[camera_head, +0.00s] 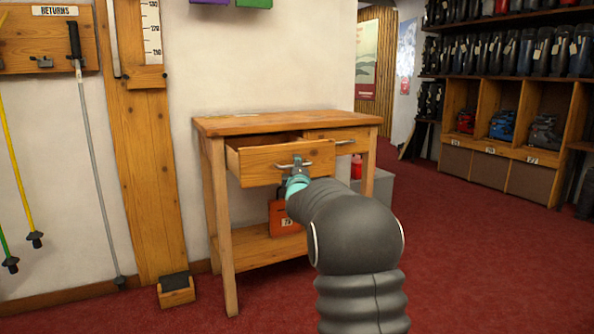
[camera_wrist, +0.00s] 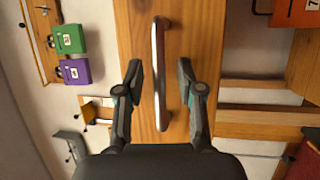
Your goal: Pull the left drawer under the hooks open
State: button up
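The left drawer (camera_head: 262,163) of the wooden table stands partly out, with its dark inside showing behind the front. Its metal bar handle (camera_head: 294,165) also shows in the wrist view (camera_wrist: 159,50), upright in that turned picture. My gripper (camera_head: 296,178) is at the handle. In the wrist view my gripper (camera_wrist: 160,85) is open, one finger on each side of the bar, with a visible gap on both sides. Depth of the fingers past the bar is hard to tell. My arm hides the drawer front's lower right in the head view.
The right drawer (camera_head: 345,140) is shut beside it. An orange tagged item (camera_head: 284,217) is at the table's lower shelf (camera_head: 250,246). Purple (camera_wrist: 75,72) and green (camera_wrist: 70,39) boxes hang by a hook board. Red carpet (camera_head: 450,260) lies clear to the right.

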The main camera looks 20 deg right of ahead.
jog(key=v, duration=1.2)
jog(key=shift+f, duration=0.1)
